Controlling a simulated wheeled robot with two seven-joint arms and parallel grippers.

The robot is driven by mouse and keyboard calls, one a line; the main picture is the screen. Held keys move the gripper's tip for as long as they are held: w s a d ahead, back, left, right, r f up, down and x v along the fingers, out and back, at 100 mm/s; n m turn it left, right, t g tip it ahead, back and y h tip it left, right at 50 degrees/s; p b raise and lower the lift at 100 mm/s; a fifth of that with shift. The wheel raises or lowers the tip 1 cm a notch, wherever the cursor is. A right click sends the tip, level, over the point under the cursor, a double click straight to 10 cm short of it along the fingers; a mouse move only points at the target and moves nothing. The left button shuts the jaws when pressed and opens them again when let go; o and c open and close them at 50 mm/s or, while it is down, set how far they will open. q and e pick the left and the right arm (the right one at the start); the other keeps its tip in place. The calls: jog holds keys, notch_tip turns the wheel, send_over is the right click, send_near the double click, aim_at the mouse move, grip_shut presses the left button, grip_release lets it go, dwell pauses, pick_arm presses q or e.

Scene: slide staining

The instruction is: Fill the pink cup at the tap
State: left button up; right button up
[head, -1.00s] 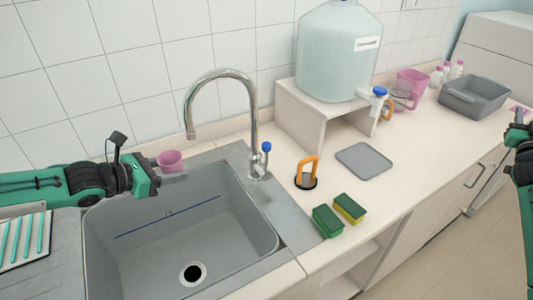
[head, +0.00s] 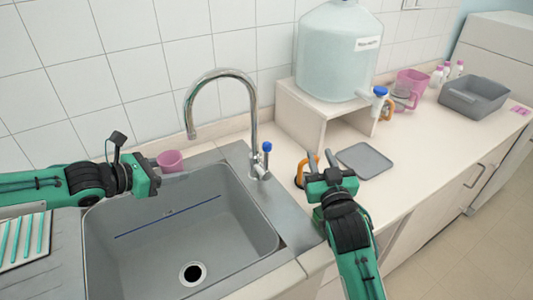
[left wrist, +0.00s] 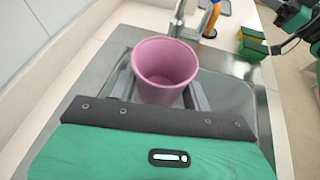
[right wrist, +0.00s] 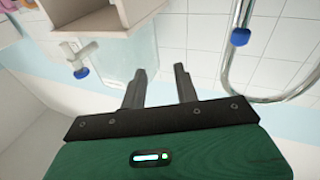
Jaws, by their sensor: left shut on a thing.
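The pink cup (head: 170,161) is held upright in my left gripper (head: 160,172), over the sink's left back edge. In the left wrist view the cup (left wrist: 165,70) sits between the fingers, and its inside looks empty. The chrome tap (head: 222,75) arches over the sink, its spout right of the cup and apart from it; no water shows. Its lever has a blue knob (head: 266,147), also in the right wrist view (right wrist: 240,37). My right gripper (head: 321,162) is open and empty, right of the lever and apart from it.
The grey sink (head: 130,265) lies below the tap. A large water jug (head: 338,55) stands on a wooden stand at the back. An orange handle (head: 300,170) is partly hidden behind my right gripper. A grey tray (head: 364,160) and grey bin (head: 474,97) lie farther right.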

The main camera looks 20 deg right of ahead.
aim_at(268, 155)
jog(key=s+a+f+n+g+y, duration=0.1)
jog(key=s+a+f+y, duration=0.15)
jog(key=a, duration=0.75)
jog(key=shift+y, duration=0.55)
jog(key=w, duration=0.8)
jog(key=w+a, duration=0.1)
jog(key=w, duration=0.3)
jog(key=shift+f, duration=0.4)
grip_shut()
